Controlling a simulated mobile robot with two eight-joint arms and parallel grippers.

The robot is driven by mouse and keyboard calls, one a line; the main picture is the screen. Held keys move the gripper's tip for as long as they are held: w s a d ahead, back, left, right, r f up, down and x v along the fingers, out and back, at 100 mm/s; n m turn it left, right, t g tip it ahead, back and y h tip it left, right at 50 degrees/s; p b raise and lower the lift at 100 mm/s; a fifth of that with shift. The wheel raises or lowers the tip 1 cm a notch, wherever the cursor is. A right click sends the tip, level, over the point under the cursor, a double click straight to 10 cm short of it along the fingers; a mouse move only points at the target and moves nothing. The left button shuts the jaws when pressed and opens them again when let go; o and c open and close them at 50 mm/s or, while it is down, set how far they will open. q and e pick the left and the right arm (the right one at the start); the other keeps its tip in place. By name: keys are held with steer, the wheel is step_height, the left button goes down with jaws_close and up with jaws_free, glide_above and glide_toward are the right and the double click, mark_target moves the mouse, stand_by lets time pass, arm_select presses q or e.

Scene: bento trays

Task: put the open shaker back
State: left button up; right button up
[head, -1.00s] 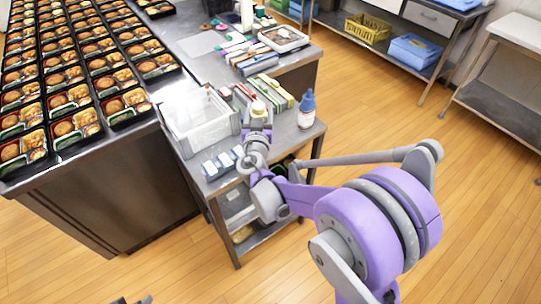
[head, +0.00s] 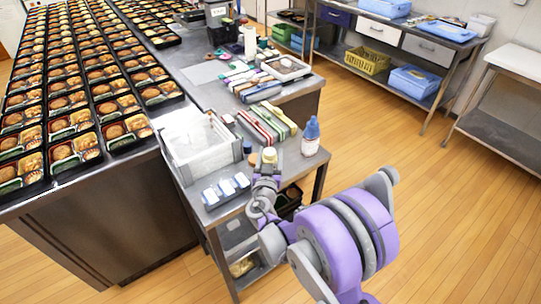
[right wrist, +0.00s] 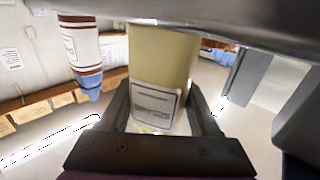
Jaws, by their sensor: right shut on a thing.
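My right gripper (head: 267,172) is shut on a pale yellow shaker (head: 269,155) near the front right of the small metal side table (head: 232,205). In the right wrist view the shaker (right wrist: 160,60) sits between the two fingers of the gripper (right wrist: 165,110), with a white printed label facing the camera. I cannot tell whether its top is open, or whether its base touches the table. My left gripper is not in view.
A white bottle with a blue cap (head: 310,138) stands right of the shaker. A clear-walled bin (head: 205,165) stands to the left, with several blue-and-white blocks (head: 226,188) in front. Long coloured boxes (head: 268,122) lie behind. Bento trays fill the left counter.

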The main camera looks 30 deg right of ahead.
steer(key=shift+f, duration=0.1)
steer(key=o, duration=0.6)
steer(key=shift+o, duration=0.2)
